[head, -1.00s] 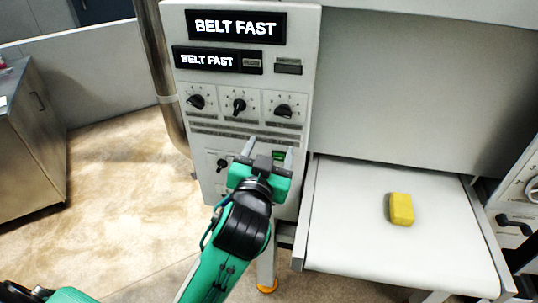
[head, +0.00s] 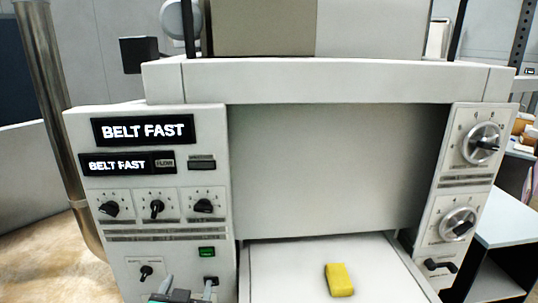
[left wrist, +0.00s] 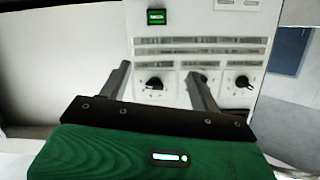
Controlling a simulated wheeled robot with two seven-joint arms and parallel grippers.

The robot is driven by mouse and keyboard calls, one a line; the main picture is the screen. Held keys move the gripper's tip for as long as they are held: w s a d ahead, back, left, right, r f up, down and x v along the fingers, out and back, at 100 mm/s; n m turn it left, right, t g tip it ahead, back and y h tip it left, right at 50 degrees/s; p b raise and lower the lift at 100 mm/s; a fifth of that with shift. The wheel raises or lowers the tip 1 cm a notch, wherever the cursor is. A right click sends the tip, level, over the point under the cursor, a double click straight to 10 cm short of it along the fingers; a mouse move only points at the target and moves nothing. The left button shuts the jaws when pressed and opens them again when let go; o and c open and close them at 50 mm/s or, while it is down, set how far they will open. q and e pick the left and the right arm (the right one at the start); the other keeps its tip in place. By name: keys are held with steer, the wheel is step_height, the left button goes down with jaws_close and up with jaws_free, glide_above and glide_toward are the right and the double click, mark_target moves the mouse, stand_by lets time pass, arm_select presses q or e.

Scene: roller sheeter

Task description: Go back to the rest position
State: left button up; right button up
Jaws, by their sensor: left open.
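My left gripper (head: 186,287) shows at the bottom edge of the head view, in front of the lower part of the sheeter's control panel (head: 120,232). In the left wrist view its two fingers (left wrist: 158,85) stand wide apart with nothing between them. The panel carries two displays (head: 143,129) reading BELT FAST, a row of black knobs (head: 157,208) and a lit green button (head: 206,252). The green button also shows in the left wrist view (left wrist: 156,17). I cannot tell from these views whether a finger touches the panel. My right gripper is not in view.
A yellow block (head: 339,280) lies on the white belt table (head: 285,262) right of the panel. Two large dials (head: 481,143) are on the machine's right side. A metal pipe (head: 55,120) stands at the left, and a shelf (head: 505,225) is at the right.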

arm_select(q)
steer(key=s+a+f+m+g+h, duration=0.1)
steer(key=s+a+f+g, duration=0.1)
steer(key=s+f+g, duration=0.7)
steer(key=s+a+f+g+h, duration=0.1)
steer(key=s+a+f+g, duration=0.1)
steer(key=s+f, duration=1.25)
step_height(320, 180, down, 30)
steer(key=f+g, duration=0.1)
steer(key=g, duration=0.1)
steer(key=s+a+f, duration=0.2)
steer(key=s+f, duration=0.7)
steer(key=f, duration=0.1)
steer(key=s+a+f+g, duration=0.1)
steer(key=s+f, duration=0.9)
steer(key=shift+a+f+m, duration=0.2)
steer(key=shift+a+m, duration=0.1)
steer(key=shift+a, duration=0.05)
